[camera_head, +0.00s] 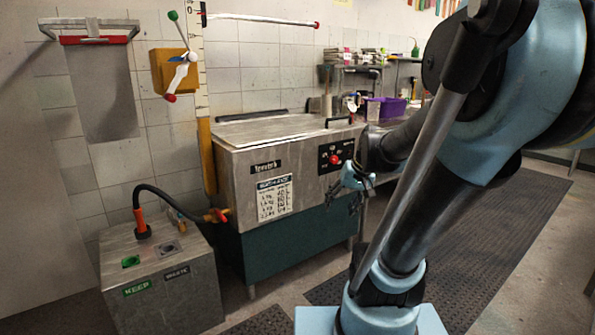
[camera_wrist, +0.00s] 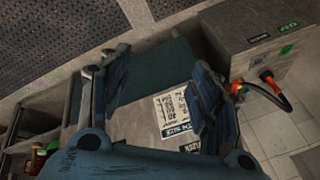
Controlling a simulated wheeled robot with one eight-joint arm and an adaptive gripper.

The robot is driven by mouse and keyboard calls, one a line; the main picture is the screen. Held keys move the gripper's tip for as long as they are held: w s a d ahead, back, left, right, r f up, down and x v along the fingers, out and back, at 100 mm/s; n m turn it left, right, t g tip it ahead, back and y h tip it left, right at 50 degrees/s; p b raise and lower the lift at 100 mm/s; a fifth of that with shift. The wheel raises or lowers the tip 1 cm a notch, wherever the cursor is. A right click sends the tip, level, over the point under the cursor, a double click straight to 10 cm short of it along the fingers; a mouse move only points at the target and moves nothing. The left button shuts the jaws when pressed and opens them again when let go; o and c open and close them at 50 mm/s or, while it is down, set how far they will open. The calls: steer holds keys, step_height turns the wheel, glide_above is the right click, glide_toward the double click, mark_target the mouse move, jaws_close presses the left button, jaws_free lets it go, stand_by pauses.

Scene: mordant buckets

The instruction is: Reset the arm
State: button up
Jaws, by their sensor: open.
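My gripper (camera_head: 356,188) is in front of the right end of a steel machine (camera_head: 240,168) with a dark green lower panel. In the wrist view, the gripper's two fingers (camera_wrist: 158,90) are spread apart with nothing between them. Behind them show the machine's green panel (camera_wrist: 160,72) and its white label (camera_wrist: 178,112). My arm fills the right side of the head view and hides part of the room behind it.
A low steel box (camera_head: 160,280) with "KEEP" and "WASTE" labels stands left of the machine, with a black hose (camera_head: 165,192). A wall lever (camera_head: 182,50) hangs above. A purple bin (camera_head: 385,108) sits at the back. Dark mats (camera_head: 480,235) cover open floor.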

steer(key=s+d+f+h, duration=0.1)
steer(key=s+d+f, duration=0.1)
steer(key=s, duration=0.4)
steer(key=s+d+f+g+h, duration=0.1)
steer(key=s+d+f+h, duration=0.1)
steer(key=s, duration=0.5)
step_height(320, 180, down, 2)
steer(key=shift+d+f, duration=0.1)
steer(key=shift+d, duration=0.5)
steer(key=shift+w+f, duration=0.2)
steer(key=shift+w, duration=0.25)
